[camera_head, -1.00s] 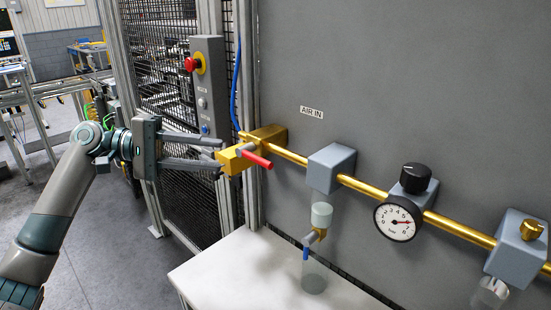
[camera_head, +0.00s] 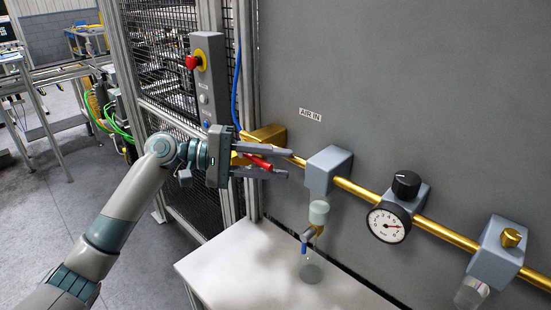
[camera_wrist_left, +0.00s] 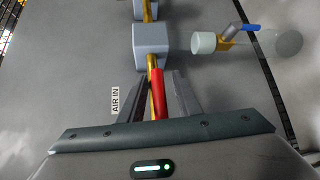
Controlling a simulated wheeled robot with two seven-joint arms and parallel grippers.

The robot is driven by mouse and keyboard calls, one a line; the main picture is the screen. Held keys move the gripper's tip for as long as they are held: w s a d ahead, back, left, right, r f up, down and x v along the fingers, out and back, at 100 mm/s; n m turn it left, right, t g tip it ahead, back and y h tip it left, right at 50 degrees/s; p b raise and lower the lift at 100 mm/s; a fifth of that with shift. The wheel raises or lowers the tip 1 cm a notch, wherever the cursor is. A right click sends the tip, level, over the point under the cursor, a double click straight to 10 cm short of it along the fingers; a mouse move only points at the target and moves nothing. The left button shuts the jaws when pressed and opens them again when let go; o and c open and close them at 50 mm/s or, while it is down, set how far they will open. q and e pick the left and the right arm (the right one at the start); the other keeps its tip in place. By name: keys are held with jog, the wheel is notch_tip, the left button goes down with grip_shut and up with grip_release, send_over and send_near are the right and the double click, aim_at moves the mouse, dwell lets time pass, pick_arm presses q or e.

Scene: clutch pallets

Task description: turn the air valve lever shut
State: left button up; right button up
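The air valve has a red lever (camera_head: 258,162) on a brass body (camera_head: 264,134) below the AIR IN label (camera_head: 310,115). The lever lies roughly along the brass pipe (camera_head: 360,191). My left gripper (camera_head: 282,161) is around the lever, one finger above it and one below. In the left wrist view the red lever (camera_wrist_left: 159,92) lies between the two fingers (camera_wrist_left: 160,88), with a visible gap to the right finger. The gripper is open. My left gripper hides part of the valve body. My right gripper is in neither view.
Along the pipe sit a grey block (camera_head: 327,170), a pressure gauge (camera_head: 389,224) with a black knob (camera_head: 406,184), and another grey block (camera_head: 497,251). A white table (camera_head: 225,262) stands below. A control box with a red button (camera_head: 192,62) stands behind the gripper.

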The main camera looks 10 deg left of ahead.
pick_arm(q)
grip_shut()
